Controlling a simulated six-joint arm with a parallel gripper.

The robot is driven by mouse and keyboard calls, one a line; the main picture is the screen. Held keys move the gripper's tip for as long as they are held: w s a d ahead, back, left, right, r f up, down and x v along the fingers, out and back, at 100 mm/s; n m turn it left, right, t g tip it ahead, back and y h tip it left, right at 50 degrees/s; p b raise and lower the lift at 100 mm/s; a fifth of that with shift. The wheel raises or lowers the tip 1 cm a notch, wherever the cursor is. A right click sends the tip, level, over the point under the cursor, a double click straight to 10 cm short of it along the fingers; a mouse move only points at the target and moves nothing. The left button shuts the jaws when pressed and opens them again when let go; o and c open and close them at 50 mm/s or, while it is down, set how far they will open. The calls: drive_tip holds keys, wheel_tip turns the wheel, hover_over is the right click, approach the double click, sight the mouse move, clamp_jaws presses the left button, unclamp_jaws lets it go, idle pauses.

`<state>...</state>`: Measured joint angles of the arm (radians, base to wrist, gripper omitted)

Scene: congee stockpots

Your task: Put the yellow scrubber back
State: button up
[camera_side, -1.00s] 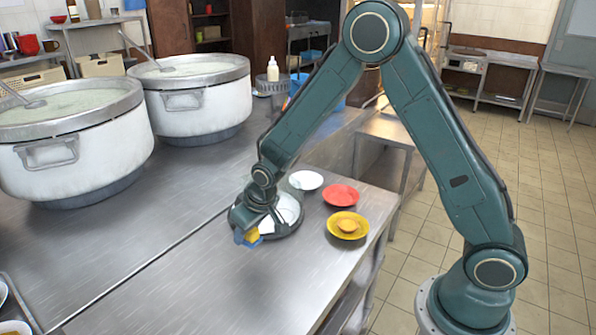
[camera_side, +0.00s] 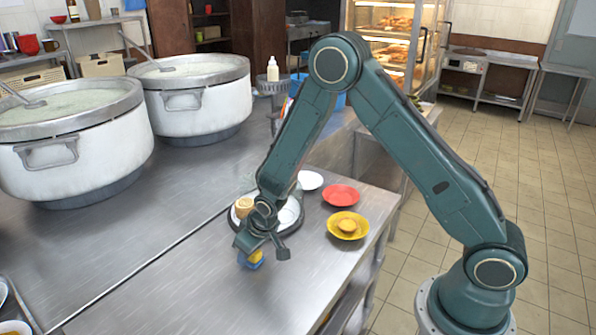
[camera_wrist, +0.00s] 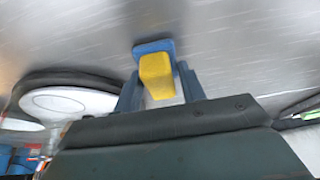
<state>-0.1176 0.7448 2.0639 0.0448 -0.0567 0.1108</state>
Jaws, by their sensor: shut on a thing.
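The yellow scrubber (camera_side: 256,257), with a blue pad at its end, is held at my gripper (camera_side: 250,250), above the steel counter. In the wrist view the yellow block of the scrubber (camera_wrist: 156,75) sits between the two blue-grey fingers of my gripper (camera_wrist: 160,92), with the blue pad beyond it. My gripper is shut on it. A dark round tray (camera_side: 297,226) with a white plate (camera_side: 288,216) lies just behind my gripper, partly hidden by my arm. The tray also shows at the left of the wrist view (camera_wrist: 28,88).
A tan, round item (camera_side: 243,207) stands at the tray's left side. Two large pots (camera_side: 75,145) stand left. The front counter is clear.

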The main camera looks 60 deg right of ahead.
drive_tip(key=shift+f, duration=0.15)
drive_tip(key=o, duration=0.9)
drive_tip(key=shift+o, duration=0.2)
drive_tip(key=v, duration=1.2)
idle(0.5)
